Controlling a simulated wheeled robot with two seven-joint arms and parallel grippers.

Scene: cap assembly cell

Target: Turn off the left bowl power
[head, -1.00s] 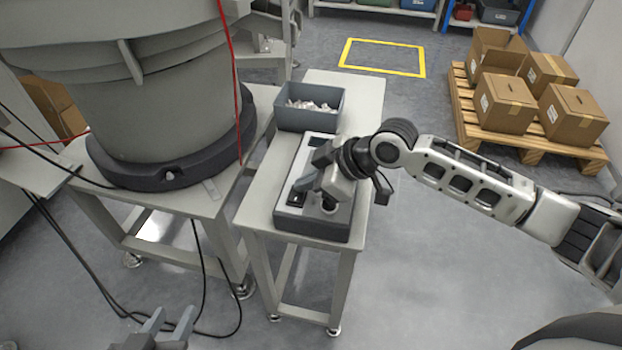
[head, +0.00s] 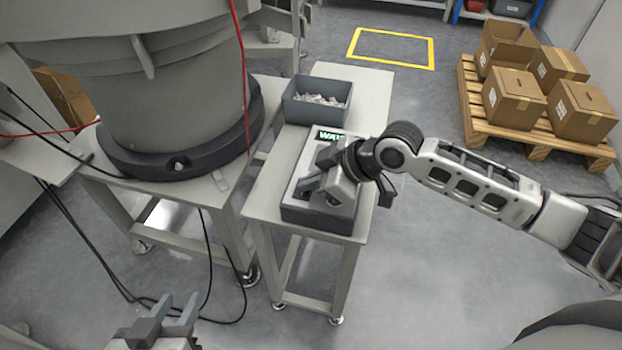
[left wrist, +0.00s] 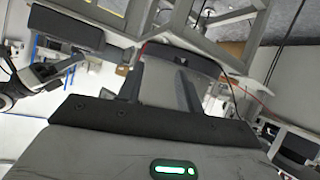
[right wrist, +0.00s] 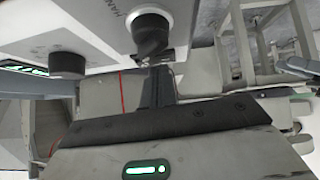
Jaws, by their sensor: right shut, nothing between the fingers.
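The control box (head: 318,222) sits on a narrow table, with a lit green display (head: 330,135) reading "WAI…" on its top, partly hidden. My right gripper (head: 308,186) is shut and empty, low over the box's top. In the right wrist view a dark round knob (right wrist: 150,34) is close to my fingertips (right wrist: 160,85); I cannot tell whether they touch. A second knob (right wrist: 68,65) is near the display. A large grey bowl feeder (head: 180,100) stands left of the box. My left gripper (head: 173,310) is open and empty, low at the bottom left.
A grey bin (head: 300,112) of small parts stands behind the box on the narrow table (head: 365,90). Black cables hang below the feeder's table, and a red cable runs beside the feeder. Cartons on a pallet (head: 535,145) stand at back right. The floor between is clear.

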